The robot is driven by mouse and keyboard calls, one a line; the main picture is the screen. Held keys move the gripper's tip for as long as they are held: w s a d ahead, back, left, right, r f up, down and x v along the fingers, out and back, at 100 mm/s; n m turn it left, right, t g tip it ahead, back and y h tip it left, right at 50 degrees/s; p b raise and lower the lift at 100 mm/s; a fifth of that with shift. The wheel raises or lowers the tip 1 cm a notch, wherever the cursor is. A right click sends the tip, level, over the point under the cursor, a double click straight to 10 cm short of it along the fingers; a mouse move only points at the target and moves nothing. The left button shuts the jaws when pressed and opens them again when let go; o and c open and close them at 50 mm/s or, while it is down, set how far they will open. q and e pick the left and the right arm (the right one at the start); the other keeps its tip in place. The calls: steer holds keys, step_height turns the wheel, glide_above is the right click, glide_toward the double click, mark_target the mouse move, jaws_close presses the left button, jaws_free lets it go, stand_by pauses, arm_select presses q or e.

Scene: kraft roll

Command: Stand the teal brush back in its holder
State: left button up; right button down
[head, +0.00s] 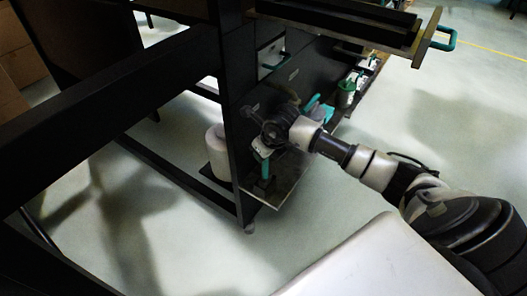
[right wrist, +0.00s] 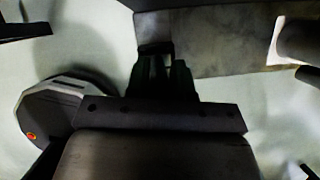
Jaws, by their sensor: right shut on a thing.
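My right gripper (head: 264,150) is at the lower shelf of the dark rack, shut on what looks like the teal brush (head: 266,168). The brush's teal part points down below the fingers, with a dark part under it. In the right wrist view the dark fingers (right wrist: 160,75) are close together over the pale shelf board, and the brush's colour does not show there. I cannot make out the brush holder for certain. My left gripper is not in view.
A white roll (head: 216,152) stands left of the rack's post. Green and white containers (head: 346,92) stand farther along the shelf, near another teal item (head: 320,110). A tray with a teal handle (head: 443,38) juts out above. The floor at right is open.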

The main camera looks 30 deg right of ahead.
steer(key=shift+f+b, duration=0.4)
steer(key=shift+f, duration=0.2)
stand_by(0.4)
steer(key=c, duration=0.9)
jaws_free()
